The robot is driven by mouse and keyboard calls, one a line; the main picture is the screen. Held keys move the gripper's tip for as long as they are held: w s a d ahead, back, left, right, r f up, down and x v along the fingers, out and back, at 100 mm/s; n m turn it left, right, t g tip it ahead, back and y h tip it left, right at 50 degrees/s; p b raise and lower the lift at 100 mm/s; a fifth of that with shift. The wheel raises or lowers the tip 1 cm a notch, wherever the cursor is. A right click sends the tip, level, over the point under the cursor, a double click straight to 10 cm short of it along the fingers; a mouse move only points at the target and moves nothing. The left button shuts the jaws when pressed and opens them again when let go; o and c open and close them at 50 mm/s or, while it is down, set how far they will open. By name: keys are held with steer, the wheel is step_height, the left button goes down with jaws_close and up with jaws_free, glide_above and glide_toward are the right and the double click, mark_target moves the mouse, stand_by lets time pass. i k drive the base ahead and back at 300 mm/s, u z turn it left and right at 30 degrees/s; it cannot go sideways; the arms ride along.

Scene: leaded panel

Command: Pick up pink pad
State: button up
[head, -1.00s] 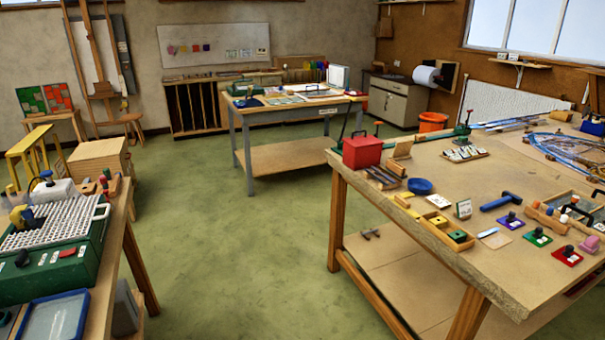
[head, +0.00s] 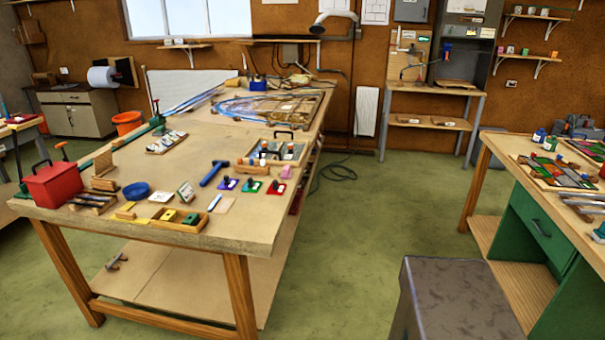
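A small pink block-like piece (head: 286,171), the only pink thing I can make out, lies on the big wooden workbench (head: 215,236) in the head view. It sits near the bench's right edge, just behind the red square pad with a dark knob (head: 276,188) and in front of a wooden tray (head: 262,152). It is too small to make out in detail. Nothing is touching it from above. My gripper is not in view.
Green (head: 251,186) and purple (head: 228,184) knobbed squares lie left of the red one, beside a blue-handled tool (head: 214,172). A grey block (head: 460,300) stands on the floor at front right. Green floor is open between the workbench and the right-hand bench (head: 490,150).

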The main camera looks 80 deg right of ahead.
mark_target(286, 173)
steer(key=z, duration=0.05)
steer(key=k, duration=0.2)
steer(key=z, duration=2.5)
steer(key=i, duration=0.55)
steer(key=z, duration=0.15)
steer(key=k, duration=0.3)
steer(key=z, duration=0.05)
